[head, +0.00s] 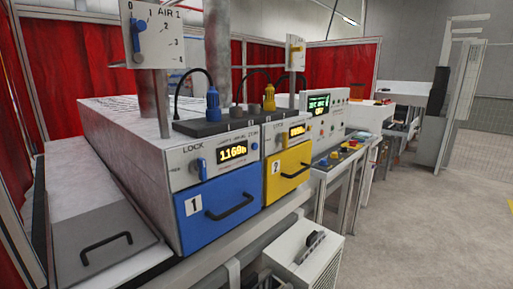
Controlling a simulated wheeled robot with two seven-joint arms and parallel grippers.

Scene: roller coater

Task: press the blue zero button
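The blue unit (218,207) stands at the left of the bench front, with a "1" plate and a black handle. Above it is a pale panel with a lit yellow display (233,151), a blue knob (197,166) under the word LOCK, and small lettering at the right. A small button-like spot (254,146) sits right of the display. It is too small to tell its colour or read its label surely. Neither of my grippers is in view.
A yellow unit (288,172) with a "2" plate stands right beside the blue one. Blue and yellow plugs with black cables stand on top. A grey lid with a handle (105,240) lies at the lower left. Open floor (430,230) is at the right.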

